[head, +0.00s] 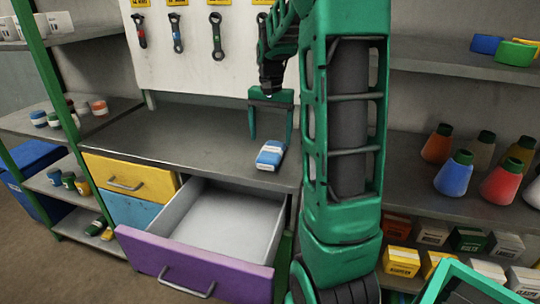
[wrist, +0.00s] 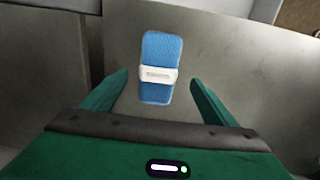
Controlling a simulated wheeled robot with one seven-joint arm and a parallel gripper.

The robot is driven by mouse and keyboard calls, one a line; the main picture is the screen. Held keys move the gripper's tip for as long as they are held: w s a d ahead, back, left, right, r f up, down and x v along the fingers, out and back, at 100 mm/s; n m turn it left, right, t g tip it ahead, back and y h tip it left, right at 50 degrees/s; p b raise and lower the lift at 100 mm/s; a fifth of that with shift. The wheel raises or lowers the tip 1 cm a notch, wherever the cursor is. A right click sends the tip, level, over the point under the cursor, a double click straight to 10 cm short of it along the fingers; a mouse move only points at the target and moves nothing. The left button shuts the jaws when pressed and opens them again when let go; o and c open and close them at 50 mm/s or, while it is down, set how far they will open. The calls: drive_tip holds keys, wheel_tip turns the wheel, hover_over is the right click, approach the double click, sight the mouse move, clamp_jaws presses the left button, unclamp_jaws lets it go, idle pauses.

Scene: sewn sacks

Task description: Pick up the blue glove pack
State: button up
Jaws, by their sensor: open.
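The blue glove pack (head: 270,155) is a small blue block with a white label band. It lies on the grey workbench (head: 215,140) near its front edge, just behind the open drawer. My gripper (head: 270,138) is open, pointing down above and around the pack's far side. In the wrist view the pack (wrist: 160,65) lies ahead of my two fingertips (wrist: 158,76), centred between them and not touching either. No other thing is between the fingers.
An open purple-fronted drawer (head: 195,268) with an empty grey inside juts out below the bench. Yellow and blue drawers (head: 130,180) are shut at its left. Tools hang on the white board (head: 180,50) behind. Bottles and boxes fill the right shelves.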

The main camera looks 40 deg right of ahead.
sight(271, 150)
drive_tip(key=shift+d+f, duration=0.15)
drive_tip(key=shift+f, duration=3.1)
drive_tip(key=shift+c, duration=0.5)
drive_tip(key=c, duration=1)
